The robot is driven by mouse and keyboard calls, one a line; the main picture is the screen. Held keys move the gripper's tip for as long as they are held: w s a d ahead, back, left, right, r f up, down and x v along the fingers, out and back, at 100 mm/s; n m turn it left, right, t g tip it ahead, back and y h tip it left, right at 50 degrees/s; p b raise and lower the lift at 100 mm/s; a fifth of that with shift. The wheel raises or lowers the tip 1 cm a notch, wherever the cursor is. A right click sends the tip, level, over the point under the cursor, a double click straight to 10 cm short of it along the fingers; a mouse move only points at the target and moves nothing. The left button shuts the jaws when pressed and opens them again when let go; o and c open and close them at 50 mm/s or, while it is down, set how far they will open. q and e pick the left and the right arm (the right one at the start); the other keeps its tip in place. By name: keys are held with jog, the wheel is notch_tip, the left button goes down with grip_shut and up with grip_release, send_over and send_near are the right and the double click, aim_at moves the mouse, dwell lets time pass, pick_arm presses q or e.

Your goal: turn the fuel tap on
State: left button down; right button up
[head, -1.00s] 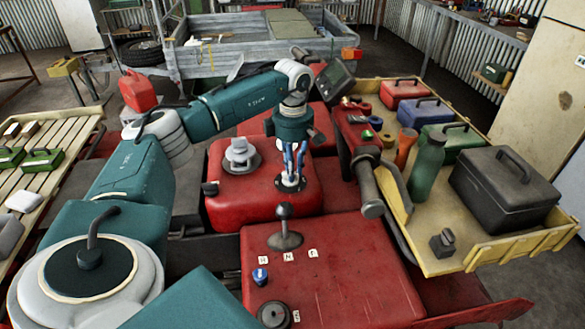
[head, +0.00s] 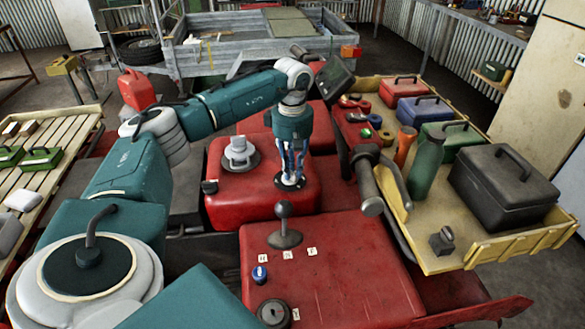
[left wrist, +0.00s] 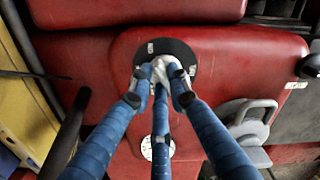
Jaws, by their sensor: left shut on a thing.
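The fuel tap (left wrist: 160,68) is a pale grip on a black round plate, set in the red bodywork. In the left wrist view the blue-wrapped fingers of my left gripper (left wrist: 157,82) close around the pale part and cover much of it. In the head view my left gripper (head: 291,176) points straight down onto the same black plate (head: 291,186), and its fingers hide the tap there. Small white labels sit on the plate's rim, too small to read. Which way the tap points cannot be told. My right gripper is not in view.
A grey filler cap (head: 239,155) stands just left of the tap. A gear lever (head: 283,222) rises in front. The handlebar grip (head: 369,190) is close on the right. A yellow tray (head: 470,245) with toolboxes and a green bottle (head: 426,167) stands further right.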

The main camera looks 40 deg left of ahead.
pick_arm(q)
jog(key=shift+r, duration=0.1)
dwell(0.3)
jog(key=c, duration=1.6)
grip_release()
jog(key=shift+c, duration=0.2)
notch_tip(320, 180, up, 12)
jog(key=shift+d, duration=0.1)
